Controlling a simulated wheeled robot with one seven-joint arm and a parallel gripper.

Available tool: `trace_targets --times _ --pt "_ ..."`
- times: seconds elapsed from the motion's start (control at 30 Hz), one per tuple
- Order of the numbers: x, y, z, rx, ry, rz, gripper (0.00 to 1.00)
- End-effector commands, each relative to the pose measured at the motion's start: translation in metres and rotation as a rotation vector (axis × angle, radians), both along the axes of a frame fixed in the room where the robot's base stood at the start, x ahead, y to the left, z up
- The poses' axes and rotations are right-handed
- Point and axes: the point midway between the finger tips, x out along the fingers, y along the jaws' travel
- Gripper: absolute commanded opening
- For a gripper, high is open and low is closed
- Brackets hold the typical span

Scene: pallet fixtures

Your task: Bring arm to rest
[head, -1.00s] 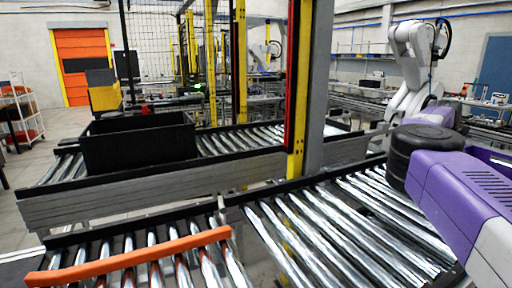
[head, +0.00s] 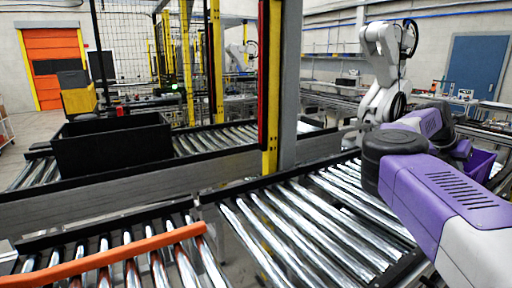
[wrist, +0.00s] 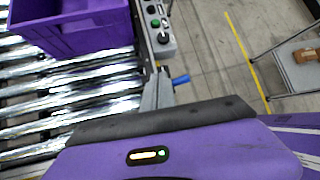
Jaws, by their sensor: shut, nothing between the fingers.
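My purple, grey and black arm (head: 440,190) is folded at the right of the head view, above the near roller conveyor (head: 320,215). The wrist view looks down on a purple, dark-edged part of my own body with a small lit indicator. No held thing is visible.
A purple crate (wrist: 75,25) stands on rollers, beside a control box (wrist: 155,30) with buttons. A black bin (head: 112,145) sits on the far conveyor. An orange bar (head: 105,257) crosses the near rollers. A yellow-and-grey post (head: 280,90) rises between conveyors.

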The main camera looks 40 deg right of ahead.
Motion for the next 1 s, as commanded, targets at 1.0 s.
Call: trace_targets --times 1.0 --pt "-0.036 0.147 0.102 -0.329 1.946 0.218 0.0"
